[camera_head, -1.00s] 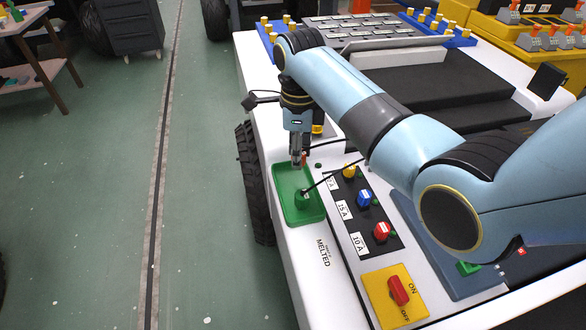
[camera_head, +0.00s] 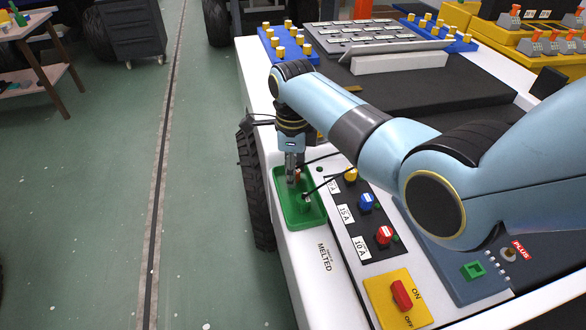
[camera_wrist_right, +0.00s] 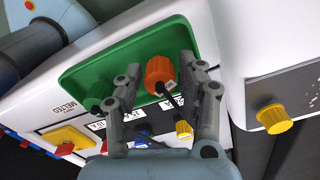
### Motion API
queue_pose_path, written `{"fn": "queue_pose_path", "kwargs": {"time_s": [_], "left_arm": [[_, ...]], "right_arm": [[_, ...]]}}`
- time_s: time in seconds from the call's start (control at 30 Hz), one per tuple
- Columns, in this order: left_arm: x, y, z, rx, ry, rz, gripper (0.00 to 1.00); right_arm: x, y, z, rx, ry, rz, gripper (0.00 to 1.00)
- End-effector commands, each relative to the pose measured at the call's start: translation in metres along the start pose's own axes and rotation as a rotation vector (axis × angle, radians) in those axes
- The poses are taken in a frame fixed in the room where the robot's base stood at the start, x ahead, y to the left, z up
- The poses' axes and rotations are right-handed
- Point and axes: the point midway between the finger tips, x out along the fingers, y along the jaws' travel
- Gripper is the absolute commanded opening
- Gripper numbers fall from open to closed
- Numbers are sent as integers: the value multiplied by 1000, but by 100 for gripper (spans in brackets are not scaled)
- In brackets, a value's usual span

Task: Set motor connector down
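The motor connector, an orange ribbed plug with a dark cable, shows in the right wrist view (camera_wrist_right: 159,74) over the green tray (camera_wrist_right: 85,73). My right gripper (camera_head: 292,179) points down into the tray. In the wrist view its fingers (camera_wrist_right: 160,66) stand apart on either side of the plug, with narrow gaps. Whether the plug rests fully on the tray floor is hard to tell. A green plug with a black cable (camera_head: 305,201) stands in the tray's near part. My left gripper is not in view.
A black panel with yellow, blue (camera_head: 366,202) and red (camera_head: 384,235) fuses lies right of the tray. A red switch on a yellow plate (camera_head: 401,294) is nearer. Cables cross the tray's right rim. Open floor lies left of the white cart.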

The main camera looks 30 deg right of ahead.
Motion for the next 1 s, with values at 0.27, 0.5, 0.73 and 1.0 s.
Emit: {"fn": "queue_pose_path", "kwargs": {"time_s": [0.27, 0.5, 0.73, 1.0], "left_arm": [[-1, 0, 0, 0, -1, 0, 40], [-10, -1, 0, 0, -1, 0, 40], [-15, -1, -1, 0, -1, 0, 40], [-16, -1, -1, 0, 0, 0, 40]], "right_arm": [[-3, 0, 0, 0, 0, 0, 39], [-44, -1, 0, 0, -3, -4, 39], [-94, -1, 0, 0, -2, -2, 39], [-122, 0, 0, 0, 0, 0, 39]]}}
